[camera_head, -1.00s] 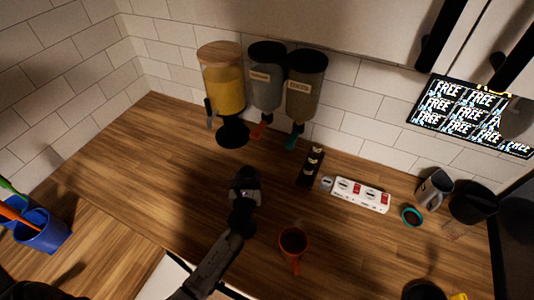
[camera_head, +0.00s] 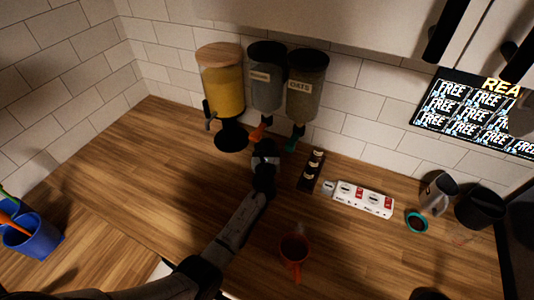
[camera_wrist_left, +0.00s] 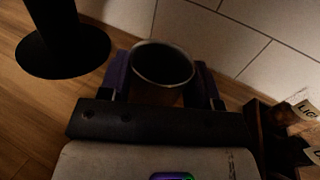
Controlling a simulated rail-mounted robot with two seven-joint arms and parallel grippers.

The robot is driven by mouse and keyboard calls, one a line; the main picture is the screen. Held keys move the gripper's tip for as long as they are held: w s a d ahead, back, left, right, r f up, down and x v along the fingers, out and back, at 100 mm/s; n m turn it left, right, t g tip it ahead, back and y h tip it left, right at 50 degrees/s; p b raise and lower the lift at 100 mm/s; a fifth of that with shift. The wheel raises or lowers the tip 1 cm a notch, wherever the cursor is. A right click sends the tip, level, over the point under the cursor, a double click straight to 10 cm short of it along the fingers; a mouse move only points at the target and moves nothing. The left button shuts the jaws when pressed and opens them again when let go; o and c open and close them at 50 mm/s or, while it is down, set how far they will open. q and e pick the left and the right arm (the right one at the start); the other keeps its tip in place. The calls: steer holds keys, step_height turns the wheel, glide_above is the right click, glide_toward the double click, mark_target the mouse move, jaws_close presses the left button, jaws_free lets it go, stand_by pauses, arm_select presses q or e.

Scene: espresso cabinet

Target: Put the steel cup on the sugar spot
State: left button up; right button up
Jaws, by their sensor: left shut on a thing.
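The steel cup (camera_wrist_left: 163,66) is upright between the two fingers of my left gripper in the left wrist view, its round rim and dark inside showing. My left gripper (camera_head: 265,152) is shut on it. In the head view the gripper is over the counter, just in front of the middle dispenser (camera_head: 266,82) and its orange spout. The cup is mostly hidden there by the gripper. I cannot make out a spot marked sugar; the middle dispenser's label is too small to read. My right gripper is not in view.
A yellow-filled dispenser (camera_head: 222,88) stands left, and an OATS dispenser (camera_head: 305,88) stands right. A dark labelled rack (camera_head: 312,172), a white power strip (camera_head: 363,199) and a grey mug (camera_head: 438,193) lie to the right. An orange-red cup (camera_head: 294,250) is in front.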

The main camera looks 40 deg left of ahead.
arm_select(q)
steer(key=shift+w+a+f+b, duration=0.1)
steer(key=shift+f+b, duration=0.2)
steer(key=shift+f, duration=0.5)
steer(key=shift+f, duration=0.25)
steer(key=o, duration=1)
steer(key=shift+r, duration=0.1)
steer(key=shift+o, duration=0.2)
